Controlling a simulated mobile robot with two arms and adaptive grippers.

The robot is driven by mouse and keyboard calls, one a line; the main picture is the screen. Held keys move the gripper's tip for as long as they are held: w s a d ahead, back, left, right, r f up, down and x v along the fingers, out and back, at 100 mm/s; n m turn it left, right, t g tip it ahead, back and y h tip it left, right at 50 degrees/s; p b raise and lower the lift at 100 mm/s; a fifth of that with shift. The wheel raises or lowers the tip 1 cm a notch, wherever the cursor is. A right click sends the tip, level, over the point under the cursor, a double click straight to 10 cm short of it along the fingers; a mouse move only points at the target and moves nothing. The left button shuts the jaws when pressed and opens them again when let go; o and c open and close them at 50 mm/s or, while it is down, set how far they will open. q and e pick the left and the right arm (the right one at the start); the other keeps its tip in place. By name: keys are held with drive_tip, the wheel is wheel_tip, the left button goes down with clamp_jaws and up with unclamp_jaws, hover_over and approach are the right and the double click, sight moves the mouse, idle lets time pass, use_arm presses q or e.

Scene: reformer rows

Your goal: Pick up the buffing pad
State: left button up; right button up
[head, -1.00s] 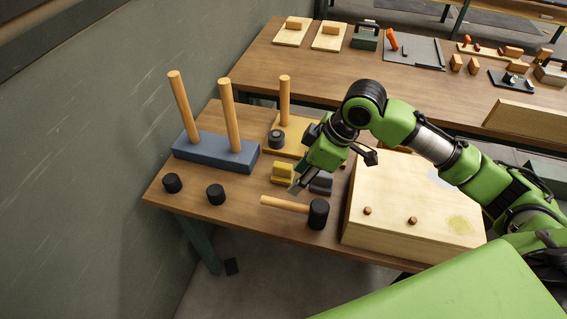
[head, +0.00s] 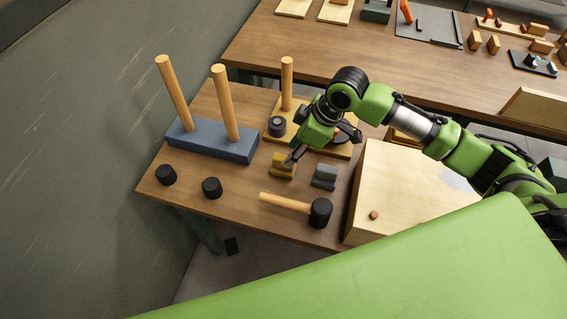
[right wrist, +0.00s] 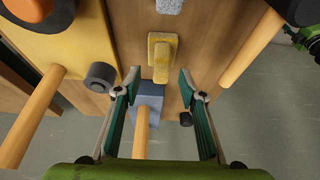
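Two small handled pads lie on the near table: a yellow one (head: 282,171) and a grey one (head: 324,177) to its right. I cannot tell for sure which is the buffing pad. My right gripper (head: 291,160) is just above the yellow pad and partly covers it. In the right wrist view the right gripper (right wrist: 160,78) is open and empty. The yellow pad (right wrist: 162,57) is seen between and beyond its fingertips, apparently untouched. The grey pad (right wrist: 170,5) is cut off at that view's top edge. My left gripper is not in view.
A blue base with two tall posts (head: 207,140) stands left, and a yellow board with a post (head: 287,85) behind. A mallet (head: 319,212) lies in front, with two black cylinders (head: 166,175) (head: 211,188) at left. A wooden box (head: 400,190) stands right.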

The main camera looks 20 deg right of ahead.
sight(283, 158)
drive_tip(key=shift+w+a+f, duration=0.1)
drive_tip(key=shift+f, duration=0.15)
drive_tip(key=x, duration=0.2)
drive_tip(key=p+x, duration=0.1)
drive_tip(key=x, duration=0.1)
drive_tip(key=shift+a, duration=0.4)
drive_tip(key=shift+w+f, duration=0.1)
drive_tip(key=shift+f, duration=0.15)
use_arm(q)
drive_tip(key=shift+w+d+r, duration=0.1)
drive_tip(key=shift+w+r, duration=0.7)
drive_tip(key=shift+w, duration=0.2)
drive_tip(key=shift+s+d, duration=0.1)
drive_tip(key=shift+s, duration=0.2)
use_arm(e)
clamp_jaws()
